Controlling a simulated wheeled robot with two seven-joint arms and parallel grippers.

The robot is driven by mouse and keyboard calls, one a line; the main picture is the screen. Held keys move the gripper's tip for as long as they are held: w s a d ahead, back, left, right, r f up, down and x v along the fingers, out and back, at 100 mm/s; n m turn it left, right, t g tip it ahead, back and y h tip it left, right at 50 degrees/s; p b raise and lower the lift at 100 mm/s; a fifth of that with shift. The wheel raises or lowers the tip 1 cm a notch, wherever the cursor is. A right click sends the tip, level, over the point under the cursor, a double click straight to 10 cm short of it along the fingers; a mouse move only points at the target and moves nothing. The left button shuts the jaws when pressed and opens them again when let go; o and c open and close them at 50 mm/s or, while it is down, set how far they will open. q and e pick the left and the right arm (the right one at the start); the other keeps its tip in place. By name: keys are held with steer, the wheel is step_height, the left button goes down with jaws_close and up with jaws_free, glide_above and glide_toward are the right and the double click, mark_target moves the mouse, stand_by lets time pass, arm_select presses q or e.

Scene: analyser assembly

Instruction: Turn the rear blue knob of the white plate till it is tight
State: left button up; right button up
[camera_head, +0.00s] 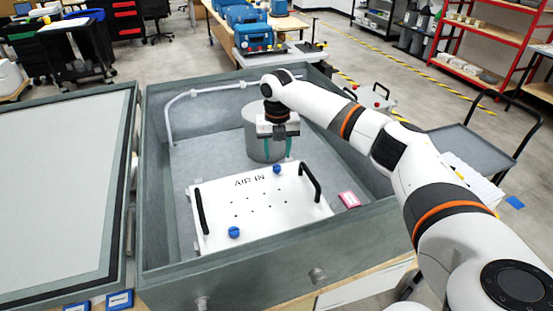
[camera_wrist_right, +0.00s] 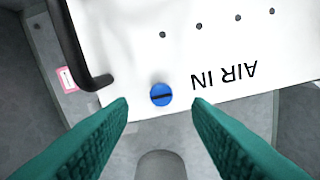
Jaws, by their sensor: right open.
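The white plate (camera_head: 252,217) lies in the grey box, with "AIR IN" printed along its far edge and a black handle at each side. The rear blue knob (camera_head: 277,169) sits at the plate's far edge, right of the lettering. In the right wrist view the same knob (camera_wrist_right: 161,95) shows a dark slot across its top. A second blue knob (camera_head: 234,232) is at the plate's near edge. My right gripper (camera_head: 279,152) points down above the rear knob. Its teal fingers (camera_wrist_right: 160,108) are open, one on each side of the knob in the picture, not touching it. My left gripper is out of view.
A grey cylinder (camera_head: 258,131) stands in the box behind the plate, close to my right gripper. The box walls (camera_head: 157,181) surround the plate. A pink label (camera_head: 348,199) lies right of the plate. A flat grey panel (camera_head: 55,190) is at the left.

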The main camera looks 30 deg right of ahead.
mark_target(277, 166)
step_height(277, 166, down, 4)
steer(key=shift+w+f+p, duration=0.1)
steer(key=shift+p, duration=0.35)
steer(key=shift+f, duration=0.45)
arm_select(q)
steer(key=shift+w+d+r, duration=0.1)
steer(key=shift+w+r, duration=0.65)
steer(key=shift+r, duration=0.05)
arm_select(e)
jaws_close()
arm_select(q)
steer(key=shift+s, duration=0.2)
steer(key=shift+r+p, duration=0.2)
steer(key=shift+p, duration=0.1)
